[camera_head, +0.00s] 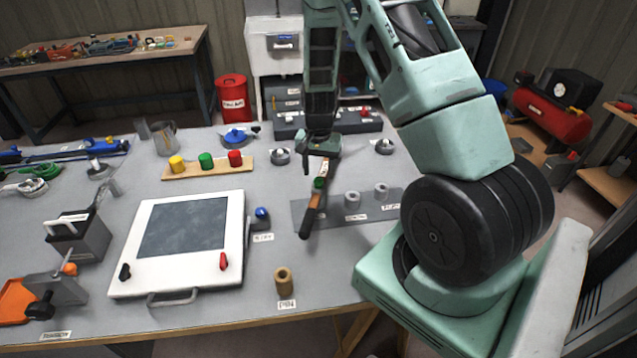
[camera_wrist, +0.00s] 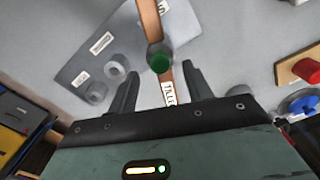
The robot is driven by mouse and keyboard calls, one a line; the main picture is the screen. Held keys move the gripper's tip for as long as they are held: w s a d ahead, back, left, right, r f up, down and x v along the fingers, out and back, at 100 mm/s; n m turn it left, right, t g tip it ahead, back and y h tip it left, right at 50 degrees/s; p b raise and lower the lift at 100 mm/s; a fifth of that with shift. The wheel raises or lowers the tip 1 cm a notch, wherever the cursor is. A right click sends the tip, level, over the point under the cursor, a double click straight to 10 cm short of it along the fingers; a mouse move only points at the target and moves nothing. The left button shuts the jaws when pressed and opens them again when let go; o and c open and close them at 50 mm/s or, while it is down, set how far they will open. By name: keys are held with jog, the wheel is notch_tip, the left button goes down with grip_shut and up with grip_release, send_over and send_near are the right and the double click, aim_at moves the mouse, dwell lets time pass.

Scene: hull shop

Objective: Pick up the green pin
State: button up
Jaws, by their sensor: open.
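A green pin (camera_head: 319,183) with a round top stands on the brown wooden tiller (camera_head: 314,201), just below my gripper (camera_head: 321,158) in the head view. The wrist view shows the pin's green top (camera_wrist: 160,62) between and slightly beyond the tips of my open gripper (camera_wrist: 160,74), touching neither finger. The tiller (camera_wrist: 149,18) passes under the pin, and its label is partly hidden. Another green-topped piece (camera_head: 206,160) stands between a yellow piece (camera_head: 177,164) and a red piece (camera_head: 235,158) on a wooden strip.
A white framed panel (camera_head: 180,285) with red and black handles lies to the left. A brown cylinder (camera_head: 283,281) stands near the front edge.

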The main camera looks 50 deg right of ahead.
jog(key=shift+f, duration=1.35)
jog(key=shift+c, duration=0.3)
jog(key=c, duration=1)
jog(key=shift+r, duration=0.1)
notch_tip(320, 180, up, 10)
jog(key=b, duration=0.1)
jog(key=shift+b, duration=0.35)
